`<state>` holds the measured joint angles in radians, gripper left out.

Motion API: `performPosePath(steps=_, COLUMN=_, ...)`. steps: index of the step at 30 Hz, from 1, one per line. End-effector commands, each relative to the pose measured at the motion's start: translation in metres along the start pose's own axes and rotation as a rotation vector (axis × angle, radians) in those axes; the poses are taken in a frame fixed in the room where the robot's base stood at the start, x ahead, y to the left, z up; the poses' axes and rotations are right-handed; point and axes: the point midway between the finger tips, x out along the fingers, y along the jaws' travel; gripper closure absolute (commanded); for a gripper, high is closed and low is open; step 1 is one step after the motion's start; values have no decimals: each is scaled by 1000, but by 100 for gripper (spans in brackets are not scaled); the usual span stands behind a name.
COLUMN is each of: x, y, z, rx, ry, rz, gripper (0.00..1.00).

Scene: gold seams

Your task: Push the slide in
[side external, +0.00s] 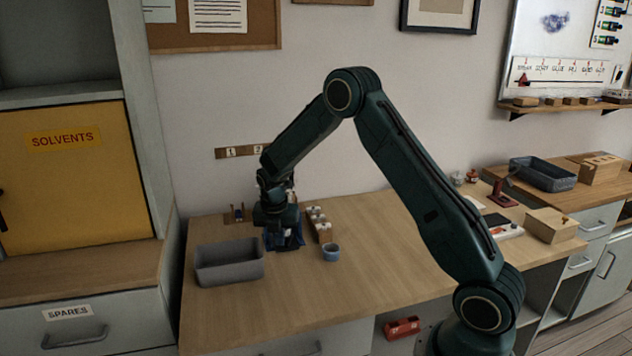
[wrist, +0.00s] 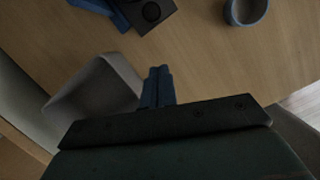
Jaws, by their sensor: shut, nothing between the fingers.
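My gripper (wrist: 158,76) shows in the wrist view as two blue fingers pressed together with nothing between them. At the top edge of that view lies a dark block (wrist: 139,17) with a round fitting (wrist: 151,12), and a blue part (wrist: 98,6) is beside it, cut off by the frame. I cannot tell for certain which part is the slide. The fingertips appear apart from the dark block. In the side external view my gripper is low over the bench near a blue piece (side external: 293,238), and the wrist hides much of that spot.
A grey bin (side external: 229,268) stands left of my gripper; it also shows in the wrist view (wrist: 92,80). A small blue cup (side external: 331,254) and a wooden rack (side external: 320,225) stand to the right. The bench front (side external: 330,295) is clear.

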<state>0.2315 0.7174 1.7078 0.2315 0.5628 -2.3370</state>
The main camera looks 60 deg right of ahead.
Motion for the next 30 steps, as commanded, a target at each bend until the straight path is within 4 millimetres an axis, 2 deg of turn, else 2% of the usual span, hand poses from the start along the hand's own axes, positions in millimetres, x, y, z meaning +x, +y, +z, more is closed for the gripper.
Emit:
performPosePath(steps=3, x=-21, y=0, z=0, rx=0, ry=-1, rz=2, gripper=100)
performPosePath(steps=9, x=-45, y=0, z=-1, rx=-2, ry=1, rz=1, gripper=100)
performPosePath(steps=14, x=-54, y=0, z=-1, rx=-1, ry=2, rz=0, gripper=100)
performPosePath(steps=23, x=-58, y=-1, z=-2, rx=10, ry=2, rz=2, gripper=100)
performPosePath(steps=26, x=-67, y=-2, z=-4, rx=42, ry=1, rz=11, gripper=100)
performPosePath(steps=30, x=-89, y=-6, z=-10, rx=132, ry=1, rz=33, gripper=100)
